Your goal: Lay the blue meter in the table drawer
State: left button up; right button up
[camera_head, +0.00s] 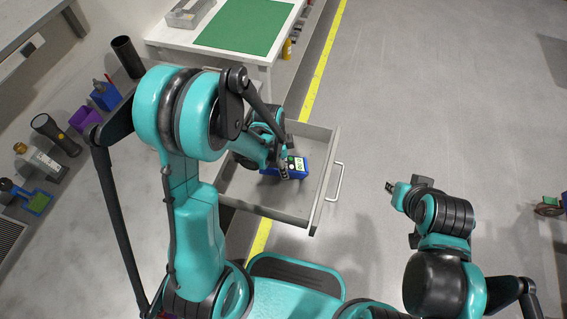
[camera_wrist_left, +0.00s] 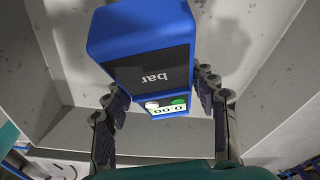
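The blue meter (camera_head: 296,172), with a pale display and a green button, is inside the open table drawer (camera_head: 322,186). My left gripper (camera_head: 277,152) reaches down over the drawer from the table side. In the left wrist view the meter (camera_wrist_left: 140,50) is between the two fingers (camera_wrist_left: 160,98), with pads close against both sides, and the gripper looks shut on it. Whether its underside touches the drawer floor (camera_wrist_left: 60,100) is unclear. My right gripper (camera_head: 392,188) is over the floor right of the drawer, away from the meter; its fingers are too small to read.
The white table (camera_head: 168,35) carries a green mat (camera_head: 245,25) and a grey metal tray (camera_head: 187,12). The drawer's handle (camera_head: 335,182) faces right. A purple container (camera_head: 84,118), a dark cylinder (camera_head: 127,56) and other items stand at left. The right floor is mostly clear.

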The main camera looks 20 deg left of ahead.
pick_arm(q)
jog(key=o, duration=0.3)
jog(key=shift+r, duration=0.15)
jog(key=r+p, duration=0.1)
jog(key=r, duration=0.2)
jog(key=a+r+p, duration=0.1)
jog(key=r+p, duration=0.1)
jog(key=r, duration=0.2)
jog(key=r+p, duration=0.1)
jog(key=r, duration=0.2)
jog(key=shift+s+a+r+p, duration=0.25)
jog(key=shift+s+r+p, duration=0.05)
jog(key=shift+r+p, duration=0.1)
jog(key=s+a+r+n+t, duration=0.1)
jog(key=s+r+n+t, duration=0.2)
jog(key=s+r+n, duration=0.2)
jog(key=s+a+r+n+t+y, duration=0.1)
jog(key=s+a+r+n+t, duration=0.1)
jog(key=s+r+n, duration=0.3)
jog(key=shift+r+n+t+y, duration=0.3)
jog(key=shift+r+n+t, duration=0.5)
jog(key=shift+r+n, duration=1.25)
